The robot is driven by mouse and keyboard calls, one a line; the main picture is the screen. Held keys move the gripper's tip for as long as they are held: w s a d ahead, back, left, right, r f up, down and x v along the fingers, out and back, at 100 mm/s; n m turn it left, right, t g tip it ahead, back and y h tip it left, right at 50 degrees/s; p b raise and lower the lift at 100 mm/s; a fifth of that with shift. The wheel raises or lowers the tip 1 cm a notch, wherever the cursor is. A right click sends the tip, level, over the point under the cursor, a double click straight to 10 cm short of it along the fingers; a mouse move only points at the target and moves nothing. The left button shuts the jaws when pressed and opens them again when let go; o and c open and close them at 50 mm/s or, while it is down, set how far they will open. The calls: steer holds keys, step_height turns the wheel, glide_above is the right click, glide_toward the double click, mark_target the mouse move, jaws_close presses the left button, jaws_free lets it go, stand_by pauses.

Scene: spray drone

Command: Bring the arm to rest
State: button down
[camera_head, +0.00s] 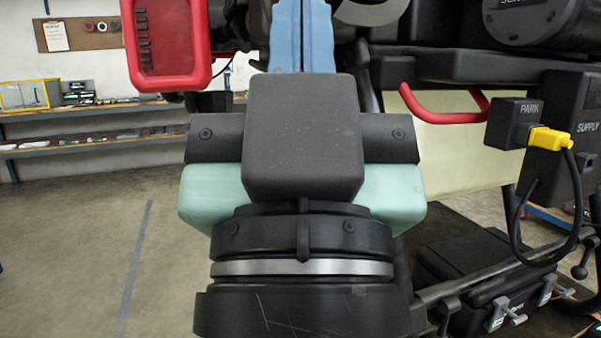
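The black arm part with a silver ring (303,268) at the bottom centre looks like mine. Beyond it are a pale teal block (213,190), a black crossbar with screws and a dark rounded box (303,140). Two blue strips lie side by side above the box, with a narrow dark line between them. They may be the fingers of my gripper (301,40), but their far ends are cut off by the top edge. I cannot tell whether they are shut or hold anything. The box hides where the strips begin.
Dark machinery with a red-framed panel (168,45) and a red handle (445,113) stands close ahead. At right, a yellow plug (549,140) with a black cable sits in the PARK box (513,118), beside the SUPPLY box (572,130). A black case (475,270) lies below. The left floor is open.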

step_height(320, 180, up, 31)
steer(key=p, duration=2.8)
steer(key=shift+p, duration=0.4)
